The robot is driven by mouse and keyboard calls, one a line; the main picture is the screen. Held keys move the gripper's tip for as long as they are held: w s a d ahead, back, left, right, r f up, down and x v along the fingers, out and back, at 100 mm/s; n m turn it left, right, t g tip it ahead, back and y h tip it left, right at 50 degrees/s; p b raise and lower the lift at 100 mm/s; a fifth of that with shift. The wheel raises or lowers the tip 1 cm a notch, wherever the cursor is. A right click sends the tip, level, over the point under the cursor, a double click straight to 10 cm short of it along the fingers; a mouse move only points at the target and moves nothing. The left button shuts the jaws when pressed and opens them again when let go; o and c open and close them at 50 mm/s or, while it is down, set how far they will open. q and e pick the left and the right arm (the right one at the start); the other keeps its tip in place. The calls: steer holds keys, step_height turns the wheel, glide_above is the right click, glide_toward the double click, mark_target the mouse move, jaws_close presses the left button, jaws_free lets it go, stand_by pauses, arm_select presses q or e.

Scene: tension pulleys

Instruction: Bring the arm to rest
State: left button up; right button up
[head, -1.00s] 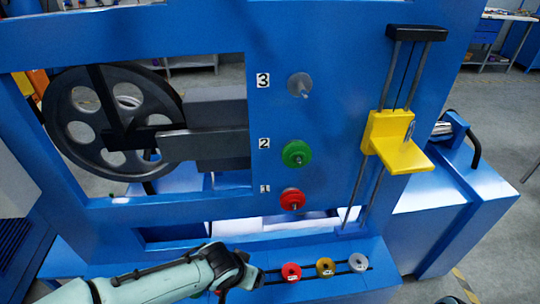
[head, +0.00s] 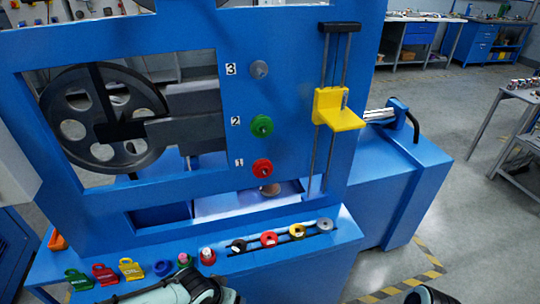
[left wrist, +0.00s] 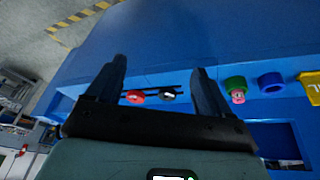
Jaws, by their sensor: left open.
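My left arm (head: 185,291) shows at the bottom edge of the head view, in front of the machine's shelf; its fingertips cannot be made out there. In the left wrist view my left gripper (left wrist: 160,75) is open, with nothing between its fingers. Beyond the fingers, a red pulley (left wrist: 134,97) and a black pulley (left wrist: 168,94) sit apart from them on the shelf. In the head view the shelf row holds black (head: 238,246), red (head: 269,239), gold (head: 297,231) and silver (head: 324,225) pulleys.
The blue panel (head: 205,205) carries a green pulley (head: 262,126) at 2, a red one (head: 262,168) at 1 and a grey peg (head: 258,70) at 3. Coloured tags (head: 131,270) and a blue ring (head: 163,268) lie at the shelf's left.

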arm_select(q)
steer(key=s+a+f+n+g+h+p, duration=0.1)
steer(key=s+f+n+g+p, duration=0.3)
steer(key=s+f, duration=1.4)
step_height(320, 180, down, 4)
steer(key=n+h+p, duration=0.1)
steer(key=n+p, duration=0.1)
steer(key=p, duration=0.2)
steer(key=shift+n+g+p, duration=0.3)
steer(key=shift+p, duration=0.1)
arm_select(e)
step_height(320, 180, up, 9)
steer(key=w, duration=0.2)
steer(key=shift+w, duration=0.3)
